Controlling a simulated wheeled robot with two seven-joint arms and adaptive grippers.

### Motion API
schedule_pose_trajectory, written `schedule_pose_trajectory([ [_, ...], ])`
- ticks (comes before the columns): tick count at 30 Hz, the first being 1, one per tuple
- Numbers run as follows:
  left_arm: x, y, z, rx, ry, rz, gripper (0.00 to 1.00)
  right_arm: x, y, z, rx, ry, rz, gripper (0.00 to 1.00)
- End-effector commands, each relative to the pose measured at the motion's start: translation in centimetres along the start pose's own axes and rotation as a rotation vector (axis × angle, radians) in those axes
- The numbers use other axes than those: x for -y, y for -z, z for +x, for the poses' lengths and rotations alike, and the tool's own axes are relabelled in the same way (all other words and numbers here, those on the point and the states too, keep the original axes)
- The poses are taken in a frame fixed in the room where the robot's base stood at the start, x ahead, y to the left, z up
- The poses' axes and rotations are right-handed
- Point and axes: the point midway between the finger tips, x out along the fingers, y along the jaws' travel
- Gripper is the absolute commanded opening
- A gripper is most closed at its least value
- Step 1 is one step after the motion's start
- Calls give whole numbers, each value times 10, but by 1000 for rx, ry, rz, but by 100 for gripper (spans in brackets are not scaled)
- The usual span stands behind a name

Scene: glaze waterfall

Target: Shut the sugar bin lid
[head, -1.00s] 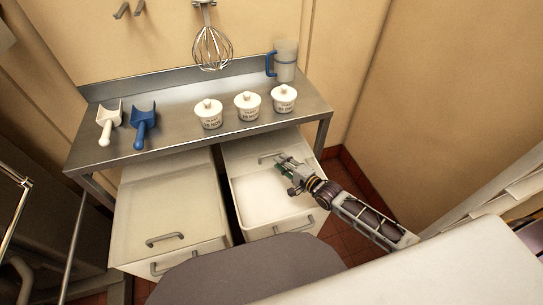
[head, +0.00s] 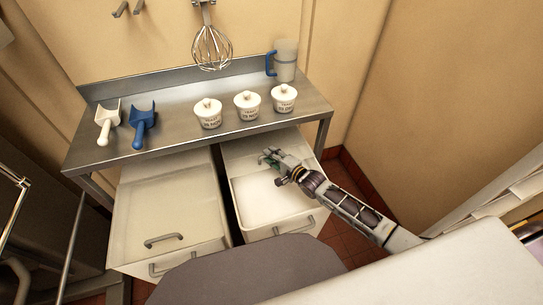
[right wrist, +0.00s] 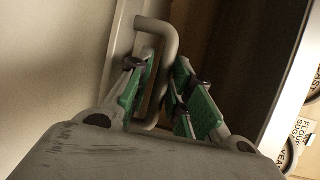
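The sugar bin (head: 236,212) is the right one of two pale bins under the steel table. Its front part is open and shows white contents (head: 270,196). Its lid (head: 236,160) is slid back beneath the table edge. My right gripper (head: 270,160) reaches in from the right over the back of the opening, at the lid's handle. In the right wrist view the grey bar handle (right wrist: 168,42) passes between the green-padded fingers, which stand apart around it. Firm contact on both sides does not show. My left gripper is not in view.
The left bin (head: 168,205) is covered. On the steel table (head: 180,125) are a white scoop (head: 106,122), a blue scoop (head: 143,127), three lidded tubs (head: 247,107) and a jug (head: 286,62). A whisk (head: 211,48) hangs above. A wall stands close on the right.

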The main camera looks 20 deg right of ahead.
Motion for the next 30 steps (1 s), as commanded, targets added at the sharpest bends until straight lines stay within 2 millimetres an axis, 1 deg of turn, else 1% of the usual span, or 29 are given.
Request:
schedule_pose_trajectory([
  [10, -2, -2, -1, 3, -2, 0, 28, 0, 0, 2, 0, 0, 0, 21],
  [11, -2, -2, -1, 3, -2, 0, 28, 0, 0, 2, 0, 0, 0, 20],
  [15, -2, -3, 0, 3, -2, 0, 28, 0, 0, 2, 0, 0, 0, 3],
  [23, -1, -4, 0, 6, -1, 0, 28, 0, 0, 1, 0, -1, 0, 3],
  [30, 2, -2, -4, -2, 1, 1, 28, -2, -3, -6, -1, -3, 0, 3],
])
